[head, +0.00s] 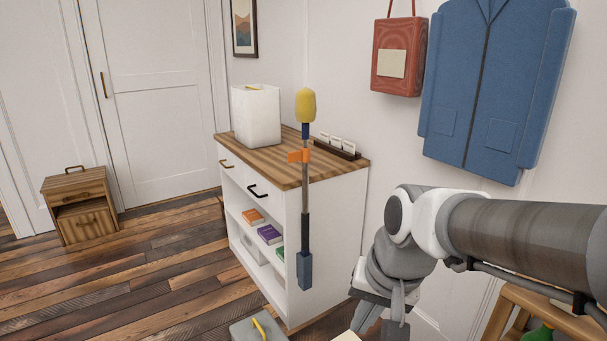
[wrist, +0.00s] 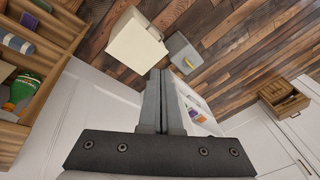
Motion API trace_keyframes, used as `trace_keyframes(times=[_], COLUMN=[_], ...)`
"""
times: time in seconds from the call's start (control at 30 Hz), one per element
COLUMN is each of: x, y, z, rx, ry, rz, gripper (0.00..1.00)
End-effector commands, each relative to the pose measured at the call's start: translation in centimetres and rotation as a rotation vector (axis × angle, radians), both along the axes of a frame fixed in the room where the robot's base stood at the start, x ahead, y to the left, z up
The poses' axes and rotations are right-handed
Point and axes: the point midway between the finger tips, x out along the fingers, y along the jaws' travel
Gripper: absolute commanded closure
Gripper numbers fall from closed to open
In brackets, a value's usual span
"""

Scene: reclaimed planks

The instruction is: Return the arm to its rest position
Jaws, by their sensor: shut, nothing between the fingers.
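My gripper (head: 385,322) hangs at the lower right of the head view, below my bent arm and to the right of the white cabinet (head: 336,235). In the wrist view my gripper (wrist: 164,73) points away from the camera, its two grey fingers pressed together. Nothing is held between them. The fingertips appear apart from everything around them; the floor and containers lie beyond. The lower end of the gripper is partly hidden at the bottom of the head view.
A pole with a yellow head (head: 305,105) shows before the cabinet. A grey box with a yellow handle (wrist: 181,54) and cream bin (wrist: 136,43) are on the floor. A wooden shelf (wrist: 48,58) is left. Plank floor (head: 150,275) is open toward the small nightstand (head: 80,205).

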Motion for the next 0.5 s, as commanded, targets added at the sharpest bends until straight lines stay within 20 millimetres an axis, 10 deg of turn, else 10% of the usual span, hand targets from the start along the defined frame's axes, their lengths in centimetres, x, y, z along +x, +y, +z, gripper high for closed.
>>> trace_keyframes(times=[0.5], x=[-7.9], y=[-5.3], z=[4.9], rx=[-0.249], ry=[-0.27], rz=[0.212], gripper=[1.0])
